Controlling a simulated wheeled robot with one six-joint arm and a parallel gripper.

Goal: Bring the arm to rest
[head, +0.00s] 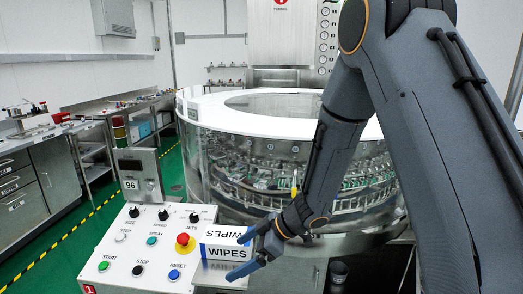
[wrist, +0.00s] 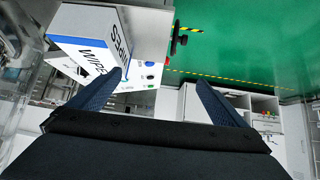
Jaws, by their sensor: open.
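My gripper (head: 250,249) is at the end of my dark arm, which reaches down from the upper right in the head view. Its blue fingers are apart, with nothing between them. In the wrist view my gripper (wrist: 163,88) also shows open and empty. A white and blue WIPES box (head: 218,252) stands just behind the fingers in the head view. In the wrist view the box (wrist: 95,45) is beyond the left finger, which overlaps it. I cannot tell whether the finger touches the box.
The control panel (head: 133,247) with knobs, buttons and a red emergency stop (head: 185,243) lies left of my gripper. The round glass-walled washer (head: 215,150) stands behind. Steel benches (head: 65,132) line the left; green floor (head: 62,240) is clear between.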

